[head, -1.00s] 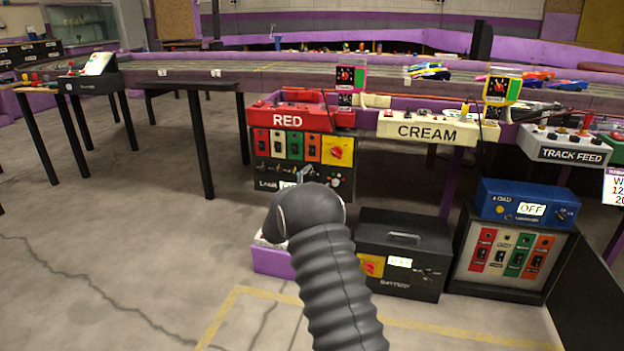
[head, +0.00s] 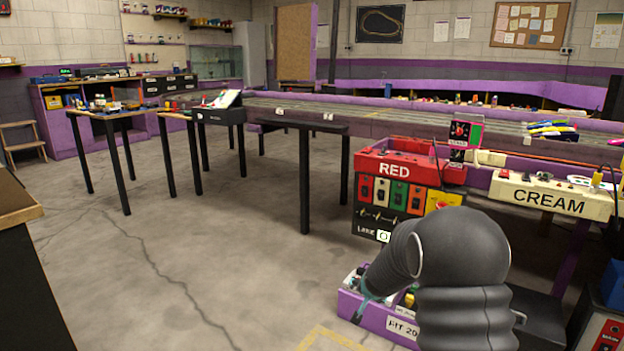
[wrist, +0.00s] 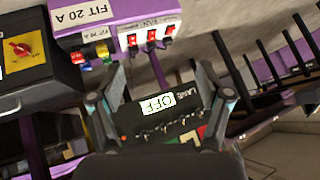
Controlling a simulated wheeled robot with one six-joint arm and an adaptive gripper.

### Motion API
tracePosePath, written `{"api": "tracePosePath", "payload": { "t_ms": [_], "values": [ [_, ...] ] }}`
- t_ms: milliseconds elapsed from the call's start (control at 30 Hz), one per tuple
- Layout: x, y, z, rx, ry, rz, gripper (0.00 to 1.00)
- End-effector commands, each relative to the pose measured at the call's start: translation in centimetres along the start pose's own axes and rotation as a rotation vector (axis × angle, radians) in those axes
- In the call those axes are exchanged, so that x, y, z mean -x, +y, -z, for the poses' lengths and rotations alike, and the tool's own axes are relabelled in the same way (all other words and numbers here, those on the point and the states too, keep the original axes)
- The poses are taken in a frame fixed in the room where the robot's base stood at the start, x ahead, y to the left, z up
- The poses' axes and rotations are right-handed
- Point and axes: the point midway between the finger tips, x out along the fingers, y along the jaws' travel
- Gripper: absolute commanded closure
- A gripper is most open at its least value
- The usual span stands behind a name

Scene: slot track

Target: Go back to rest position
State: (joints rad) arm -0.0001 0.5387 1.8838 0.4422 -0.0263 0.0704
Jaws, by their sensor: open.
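My gripper (wrist: 163,98) is open in the wrist view, with its two dark grey fingers spread and nothing between them. In the head view my black ribbed arm is folded at the lower right. A finger of my gripper (head: 362,306) shows there in front of a purple box (head: 376,318) marked "FIT 20". The arm hides much of the space behind it.
The red control box (head: 397,168) and the cream control box (head: 550,200) hang along the track edge. Black-legged tables (head: 305,128) stand left of them. A dark counter (head: 30,270) is at the left edge. The concrete floor (head: 200,250) between is clear.

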Motion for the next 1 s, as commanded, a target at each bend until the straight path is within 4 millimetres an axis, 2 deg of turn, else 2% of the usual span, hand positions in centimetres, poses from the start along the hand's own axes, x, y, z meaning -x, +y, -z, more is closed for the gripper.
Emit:
{"api": "tracePosePath", "payload": {
  "t_ms": [33,267,400,600,800,1000],
  "values": [
    [2.7,-0.2,-0.8,0.035,-0.056,0.003,0.23],
    [13.3,0.6,-5.7,0.191,-0.295,-0.009,0.23],
    [19.8,1.8,-8.2,0.274,-0.4,-0.026,0.23],
    [28.4,4.1,-11.1,0.371,-0.5,-0.059,0.23],
    [35.9,6.4,-13.3,0.445,-0.538,-0.092,0.23],
    [41.8,8.1,-14.5,0.492,-0.493,-0.108,0.23]
  ]
}}
